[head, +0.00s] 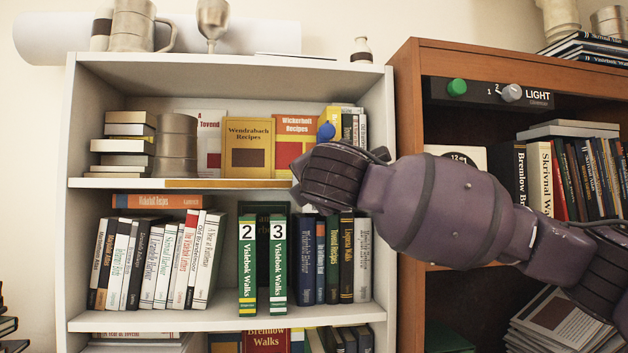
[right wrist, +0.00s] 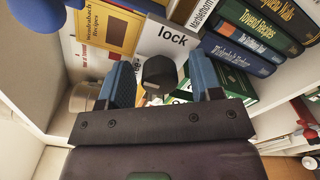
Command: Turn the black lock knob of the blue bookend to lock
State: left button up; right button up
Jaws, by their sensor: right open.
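The black lock knob (right wrist: 159,72) shows in the right wrist view, in front of a pale plate marked "lock" (right wrist: 172,38). My right gripper (right wrist: 161,84) is open, with one blue-padded finger on each side of the knob. I cannot tell whether either finger touches it. A rounded blue part (head: 326,132) shows above my right wrist in the head view, and a blue shape (right wrist: 46,14) is at the top left of the right wrist view. I cannot tell whether it belongs to the bookend. In the head view my right arm hides the knob. My left gripper is out of view.
A white bookcase (head: 72,200) holds several books and metal mugs. Green volumes 2 (head: 248,265) and 3 (head: 278,262) stand on its middle shelf. A brown bookcase (head: 405,95) with a LIGHT panel (head: 490,93) stands close on the right, behind my right arm.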

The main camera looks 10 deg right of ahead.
jog(key=c, duration=0.9)
